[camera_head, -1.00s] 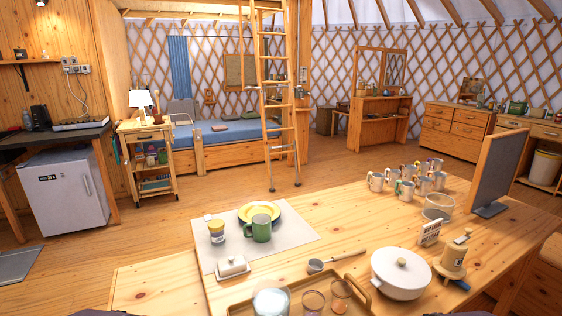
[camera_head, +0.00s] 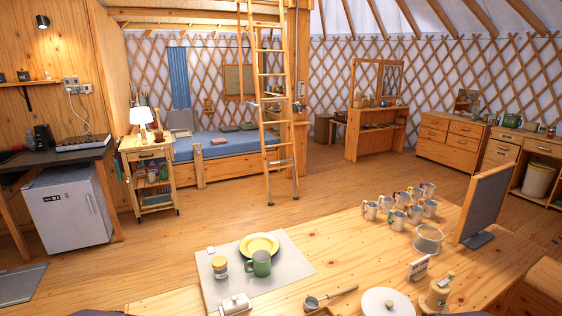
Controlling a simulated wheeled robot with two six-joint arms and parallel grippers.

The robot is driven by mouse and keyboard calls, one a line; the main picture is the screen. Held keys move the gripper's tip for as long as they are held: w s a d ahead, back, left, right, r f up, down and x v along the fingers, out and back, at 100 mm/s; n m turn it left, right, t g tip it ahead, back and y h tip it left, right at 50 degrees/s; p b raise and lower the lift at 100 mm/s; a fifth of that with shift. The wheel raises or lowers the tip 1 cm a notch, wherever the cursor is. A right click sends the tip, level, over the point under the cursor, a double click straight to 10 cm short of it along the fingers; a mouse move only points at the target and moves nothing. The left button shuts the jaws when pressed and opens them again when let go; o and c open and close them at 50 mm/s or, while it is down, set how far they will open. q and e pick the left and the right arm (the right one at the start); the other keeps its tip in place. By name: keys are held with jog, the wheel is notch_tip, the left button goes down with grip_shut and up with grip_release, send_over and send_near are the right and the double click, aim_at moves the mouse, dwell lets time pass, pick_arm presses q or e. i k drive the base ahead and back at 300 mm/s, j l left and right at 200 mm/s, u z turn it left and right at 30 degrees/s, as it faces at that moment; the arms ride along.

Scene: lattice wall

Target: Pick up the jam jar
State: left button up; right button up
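A yellow plate (camera_head: 259,243) lies behind the mug. A white butter dish (camera_head: 236,304) is in front of the jar. Neither of my grippers shows in this view.
Open floor lies beyond and left of the table.

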aim_at(221, 275)
jog(key=k+j+u, duration=0.1)
jog(key=j, duration=0.4)
jog(key=k+j+u, duration=0.1)
jog(key=j, duration=0.4)
jog(key=k+j, duration=0.1)
jog(key=j, duration=0.45)
jog(key=k+j+u, duration=0.15)
jog(key=j, duration=0.35)
